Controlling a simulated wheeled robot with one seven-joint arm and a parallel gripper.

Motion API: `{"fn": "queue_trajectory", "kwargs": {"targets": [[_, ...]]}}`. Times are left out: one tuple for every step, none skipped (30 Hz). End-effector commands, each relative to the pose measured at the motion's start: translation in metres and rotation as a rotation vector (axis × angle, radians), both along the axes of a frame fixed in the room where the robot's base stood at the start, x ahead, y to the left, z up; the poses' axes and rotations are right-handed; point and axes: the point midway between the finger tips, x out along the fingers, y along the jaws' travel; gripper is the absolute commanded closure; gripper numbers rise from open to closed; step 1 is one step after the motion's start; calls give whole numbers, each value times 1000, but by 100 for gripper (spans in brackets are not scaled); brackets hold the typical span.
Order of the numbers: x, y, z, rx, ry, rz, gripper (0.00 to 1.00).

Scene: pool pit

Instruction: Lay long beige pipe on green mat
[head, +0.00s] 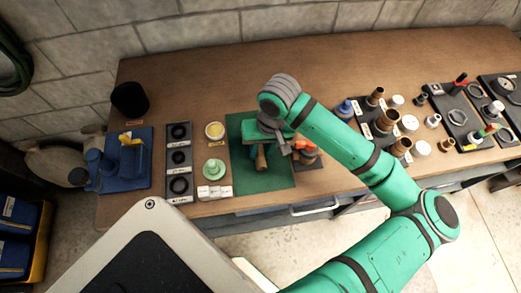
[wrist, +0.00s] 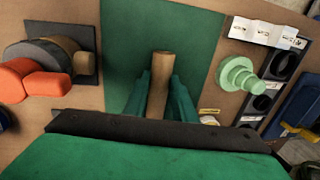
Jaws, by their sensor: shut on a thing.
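The long beige pipe (wrist: 158,84) is held between the two green fingers of my gripper (wrist: 159,96) in the wrist view. In the head view a short brown end of the pipe (head: 261,160) shows below my gripper (head: 263,145). The rest of it is hidden by the gripper. The green mat (head: 279,179) lies flat on the bench under both, and it also fills the middle of the wrist view (wrist: 190,35). I cannot tell whether the pipe touches the mat or is just above it.
An orange and grey fitting (head: 306,152) stands close to the mat's right edge. To the left are a pale green stepped part (head: 214,169), a yellow-topped jar (head: 215,131), white labelled blocks and a ring tray (head: 179,159). Several pipe fittings stand farther right. The bench's back is clear.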

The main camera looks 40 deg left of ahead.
Motion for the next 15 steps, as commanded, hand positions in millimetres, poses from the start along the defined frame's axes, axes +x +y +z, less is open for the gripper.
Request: {"fn": "queue_trajectory", "kwargs": {"targets": [[0,0,-1,0,1,0,100],[0,0,-2,0,1,0,100],[0,0,-3,0,1,0,100],[0,0,-4,0,2,-1,100],[0,0,-5,0,2,-1,100],[0,0,-5,-2,1,-1,71],[0,0,-6,-2,1,-1,68],[0,0,-6,-2,1,-1,68],[0,-1,-6,-3,1,-1,68],[0,-1,-6,-3,1,-1,68],[0,-1,-6,-4,2,0,68],[0,-1,-7,-4,2,-1,68],[0,-1,-7,-5,3,-1,68],[0,-1,-7,-5,2,-1,68],[0,-1,-6,-5,2,-1,68]]}}
